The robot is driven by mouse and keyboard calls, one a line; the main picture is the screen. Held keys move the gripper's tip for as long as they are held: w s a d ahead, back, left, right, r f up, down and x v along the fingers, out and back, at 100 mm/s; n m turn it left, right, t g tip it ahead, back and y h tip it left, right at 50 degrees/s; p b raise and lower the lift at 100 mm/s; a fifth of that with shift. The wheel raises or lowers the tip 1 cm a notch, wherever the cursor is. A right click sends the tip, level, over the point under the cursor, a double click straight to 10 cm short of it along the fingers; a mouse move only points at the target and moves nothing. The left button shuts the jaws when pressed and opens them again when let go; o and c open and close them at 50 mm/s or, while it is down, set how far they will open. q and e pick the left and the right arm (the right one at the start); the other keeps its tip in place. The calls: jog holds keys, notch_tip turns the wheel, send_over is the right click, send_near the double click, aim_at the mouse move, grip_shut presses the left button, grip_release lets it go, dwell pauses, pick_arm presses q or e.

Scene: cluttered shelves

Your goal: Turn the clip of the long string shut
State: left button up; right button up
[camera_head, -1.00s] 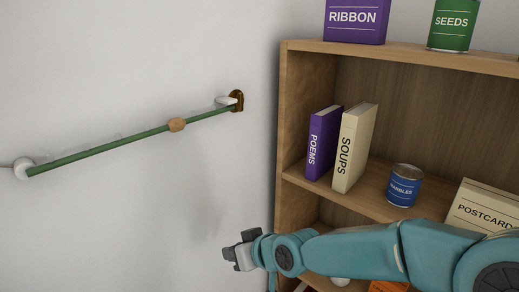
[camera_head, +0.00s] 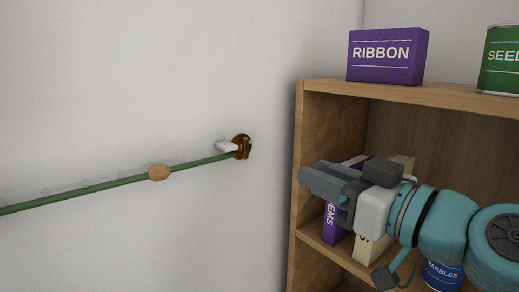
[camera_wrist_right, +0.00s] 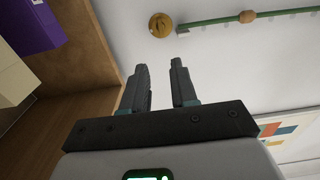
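A long green string (camera_head: 90,192) runs along the white wall, rising to the right. A tan bead (camera_head: 159,172) sits on it. At its right end is a round brown-gold clip (camera_head: 243,146) on the wall, with a white tab (camera_head: 227,147) sticking out leftward. My right gripper (camera_head: 316,180) is right of the clip and a little lower, in front of the shelf, apart from it. In the right wrist view its two fingers (camera_wrist_right: 162,75) are spread and empty, with the gold clip (camera_wrist_right: 160,25) beyond their tips. My left gripper is out of view.
A wooden shelf (camera_head: 300,190) stands right of the clip, with a purple RIBBON box (camera_head: 388,57) and green SEEDS can (camera_head: 501,62) on top. Two books and a blue can (camera_head: 442,274) are partly behind my arm. The wall around the clip is clear.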

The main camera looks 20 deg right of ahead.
aim_at(247, 148)
jog(key=x, duration=1.5)
jog(key=shift+w+a+f, duration=0.2)
jog(key=shift+w+a, duration=0.1)
jog(key=shift+d, duration=0.15)
grip_shut()
